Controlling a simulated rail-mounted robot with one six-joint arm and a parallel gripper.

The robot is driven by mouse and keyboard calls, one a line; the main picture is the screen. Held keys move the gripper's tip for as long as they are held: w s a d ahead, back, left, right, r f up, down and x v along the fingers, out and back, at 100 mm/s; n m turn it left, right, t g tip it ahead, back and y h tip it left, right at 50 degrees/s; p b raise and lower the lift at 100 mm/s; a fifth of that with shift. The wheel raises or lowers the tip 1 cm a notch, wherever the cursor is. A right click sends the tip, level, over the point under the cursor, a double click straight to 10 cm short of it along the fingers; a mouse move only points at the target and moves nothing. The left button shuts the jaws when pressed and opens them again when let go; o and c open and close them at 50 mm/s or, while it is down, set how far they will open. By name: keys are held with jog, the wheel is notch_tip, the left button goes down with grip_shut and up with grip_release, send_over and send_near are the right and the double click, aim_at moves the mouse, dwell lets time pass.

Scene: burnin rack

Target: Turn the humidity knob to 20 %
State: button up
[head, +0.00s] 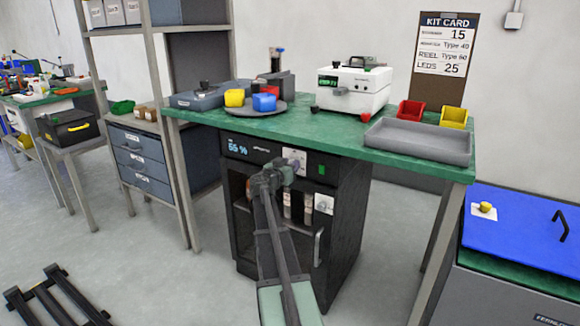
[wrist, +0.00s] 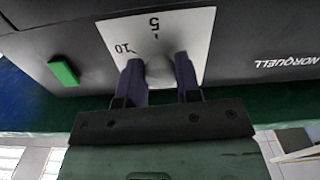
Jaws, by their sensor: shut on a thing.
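A dark cabinet (head: 350,215) stands under the green table. Its front panel has a blue-lit display (head: 237,148) that seems to read 55 %, though the digits are small. A white dial plate (head: 297,155) is on that panel; in the wrist view the plate (wrist: 194,40) appears upside down with marks 5 and 10. My gripper (head: 284,168) is in front of the plate. In the wrist view its fingers (wrist: 160,77) are closed on both sides of a grey round knob (wrist: 160,70). The fingers hide part of the scale, and I cannot read the knob's setting.
A green button (head: 321,170) is right of the dial. A second white plate (head: 323,204) and a door handle (head: 318,247) are lower right. The green tabletop (head: 300,126) overhangs the panel. Open floor lies in front, with a black frame (head: 58,300) at left.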

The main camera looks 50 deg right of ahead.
jog(key=n, duration=1.1)
dwell(0.6)
jog(key=o, duration=0.9)
jog(key=s+a, duration=0.1)
jog(key=a, duration=0.9)
jog(key=shift+s+a, duration=0.35)
jog(key=shift+s, duration=0.05)
